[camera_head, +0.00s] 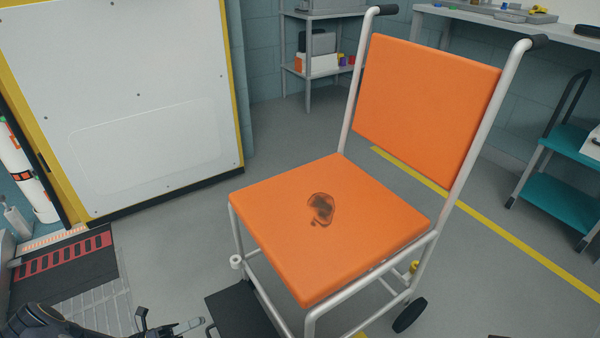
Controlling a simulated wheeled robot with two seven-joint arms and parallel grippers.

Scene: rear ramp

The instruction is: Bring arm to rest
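My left gripper (186,327) is low at the bottom left edge, on a dark arm that comes in from the left corner. Its light-grey finger part lies just left of the chair's black footrest (238,312). The frame edge cuts it off, so I cannot tell whether it is open or shut, and I see nothing held in it. My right gripper is not in view. An orange wheeled chair (268,252) stands upright in front of me. A dark, irregular smudge (321,208) shows on its seat.
A white panel with a yellow frame (150,85) stands at left. A red-striped black ramp piece (65,258) lies below it. A shelf (310,72) stands behind, with a worktop (510,18) and teal cart (565,175) at right. Grey floor is clear between panel and chair.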

